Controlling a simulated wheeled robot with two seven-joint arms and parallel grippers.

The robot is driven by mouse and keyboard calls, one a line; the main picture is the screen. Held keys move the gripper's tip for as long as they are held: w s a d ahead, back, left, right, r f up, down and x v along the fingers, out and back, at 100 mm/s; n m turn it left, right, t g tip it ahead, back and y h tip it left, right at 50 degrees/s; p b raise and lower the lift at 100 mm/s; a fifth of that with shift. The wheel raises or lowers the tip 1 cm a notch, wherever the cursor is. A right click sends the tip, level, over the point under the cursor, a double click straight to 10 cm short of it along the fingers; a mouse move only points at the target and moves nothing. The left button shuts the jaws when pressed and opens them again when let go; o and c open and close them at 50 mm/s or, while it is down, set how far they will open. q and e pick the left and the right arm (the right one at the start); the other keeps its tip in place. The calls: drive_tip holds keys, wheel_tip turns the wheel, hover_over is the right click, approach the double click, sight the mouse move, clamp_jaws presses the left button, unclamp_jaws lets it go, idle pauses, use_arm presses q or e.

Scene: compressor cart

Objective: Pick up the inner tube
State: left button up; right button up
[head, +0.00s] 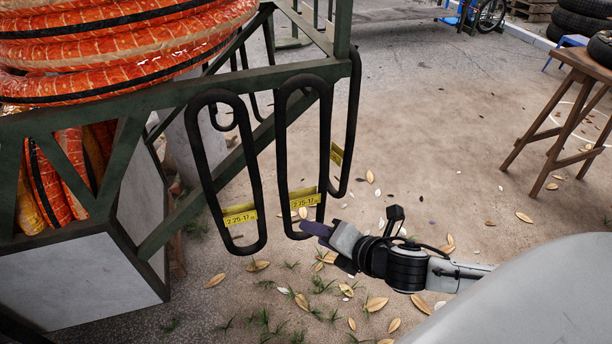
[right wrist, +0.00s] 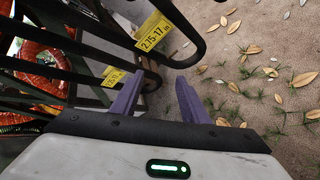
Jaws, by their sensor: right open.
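Three long black inner tubes hang from the green rail in the head view. The left tube (head: 255,180) and middle tube (head: 282,150) have yellow tags; the middle tag seems to read 2.75-17. A third tube (head: 354,110) hangs behind, at the rail's corner. My right gripper (head: 312,230) is at the middle tube's lower end and partly overlaps it; contact is unclear. In the right wrist view, its purple fingers (right wrist: 158,84) are apart. A tagged tube (right wrist: 190,56) bends just beyond their tips, and another tube's end (right wrist: 152,82) shows between them. My left gripper is out of view.
The green frame (head: 170,95) holds a stack of orange wrapped rings (head: 120,55) at the left. A wooden trestle table (head: 565,120) stands at the right. The leaf-strewn ground between them is open.

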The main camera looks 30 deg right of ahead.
sight(325, 172)
drive_tip(key=w+d+r+n, duration=0.1)
drive_tip(key=d+r+n, duration=0.1)
drive_tip(key=r+n, duration=0.1)
drive_tip(key=w+d+r+n+t+h, duration=0.1)
drive_tip(key=w+d+r+n, duration=0.1)
drive_tip(key=d+r+n, duration=0.1)
drive_tip(key=w+d+r+n+t, duration=0.1)
drive_tip(key=d+r+n, duration=0.1)
drive_tip(key=r+n, duration=0.1)
drive_tip(key=shift+w+d+r+n+h+b, duration=0.15)
drive_tip(key=shift+w+d+n+h+b, duration=0.2)
drive_tip(key=shift+n, duration=0.25)
drive_tip(key=r+x, duration=0.1)
drive_tip(key=x, duration=0.9)
drive_tip(key=shift+w+n+b, duration=0.35)
drive_tip(key=shift+n+b, duration=0.05)
clamp_jaws()
